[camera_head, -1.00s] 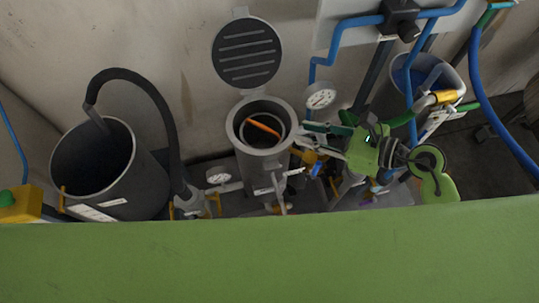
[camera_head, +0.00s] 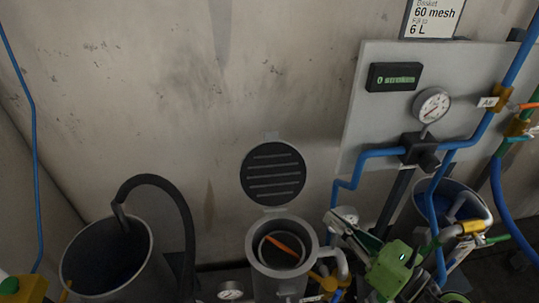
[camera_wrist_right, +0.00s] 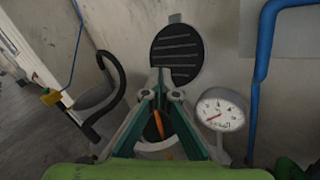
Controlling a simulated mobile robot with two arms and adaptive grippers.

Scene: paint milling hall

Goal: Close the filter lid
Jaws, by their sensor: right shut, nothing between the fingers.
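The filter lid (camera_head: 273,173) is a dark round disc with raised bars. It stands open and upright against the wall behind the filter housing (camera_head: 311,240), a grey cylinder with an open top. An orange bar (camera_head: 284,246) shows inside the housing. My right gripper (camera_head: 332,219) is shut and empty, to the right of and above the housing rim, below and right of the lid. In the right wrist view, the shut fingertips (camera_wrist_right: 160,73) overlap the lower edge of the lid (camera_wrist_right: 177,50); contact cannot be told. My left gripper is out of view.
A gauge (camera_wrist_right: 220,112) stands close right of the housing. A grey panel (camera_head: 368,118) with a display and blue pipes is on the wall at right. A dark bucket (camera_head: 148,240) with a black hose stands at left. The wall above the lid is clear.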

